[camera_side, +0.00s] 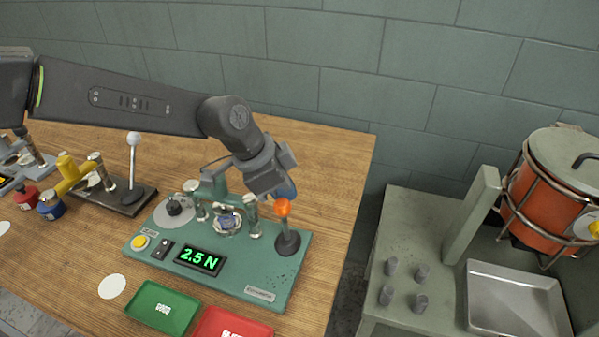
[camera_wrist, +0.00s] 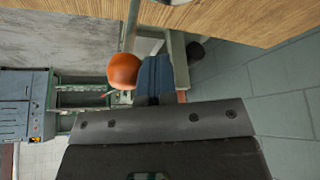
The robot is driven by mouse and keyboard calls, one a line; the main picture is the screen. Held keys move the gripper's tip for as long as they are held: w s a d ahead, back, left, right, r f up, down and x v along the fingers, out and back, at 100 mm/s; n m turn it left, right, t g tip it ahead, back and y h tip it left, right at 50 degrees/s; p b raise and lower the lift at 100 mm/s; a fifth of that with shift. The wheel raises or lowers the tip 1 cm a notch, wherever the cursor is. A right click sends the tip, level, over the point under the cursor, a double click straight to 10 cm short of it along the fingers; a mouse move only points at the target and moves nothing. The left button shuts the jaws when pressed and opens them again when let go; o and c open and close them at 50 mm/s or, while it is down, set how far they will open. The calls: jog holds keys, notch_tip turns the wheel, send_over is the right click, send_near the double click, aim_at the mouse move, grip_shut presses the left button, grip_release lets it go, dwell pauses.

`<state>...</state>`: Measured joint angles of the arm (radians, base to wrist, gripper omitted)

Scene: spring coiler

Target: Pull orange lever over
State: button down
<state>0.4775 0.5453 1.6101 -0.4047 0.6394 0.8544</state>
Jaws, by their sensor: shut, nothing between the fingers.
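The orange lever knob (camera_side: 283,207) tops a short dark post on a round black base (camera_side: 288,242), at the right end of the green coiler machine (camera_side: 265,272). The post looks roughly upright. My gripper (camera_side: 287,190) is shut and empty, its blue fingertips just above and behind the knob in the side view. In the wrist view the orange knob (camera_wrist: 124,71) is beside my blue fingers (camera_wrist: 153,78), at their left. I cannot tell whether they touch. The machine's display (camera_side: 200,261) reads 2.5 N.
A green tray (camera_side: 163,306) and a red tray (camera_side: 232,325) lie in front of the machine. A white-knobbed lever (camera_side: 133,138) stands to the left. The wooden table's right edge is near the machine, with a separate grey bench (camera_side: 435,262) beyond it.

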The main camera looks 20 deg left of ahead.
aim_at(274, 207)
jog(key=shift+s, duration=0.5)
jog(key=shift+s+f, duration=0.1)
jog(key=shift+s, duration=0.05)
jog(key=shift+s+f, duration=0.25)
jog(key=shift+s, duration=0.75)
jog(key=shift+s+f, duration=0.2)
jog(key=shift+s, duration=0.15)
jog(key=shift+w, duration=0.2)
jog(key=shift+w+r, duration=0.1)
jog(key=shift+w, duration=0.4)
jog(key=shift+r, duration=3.7)
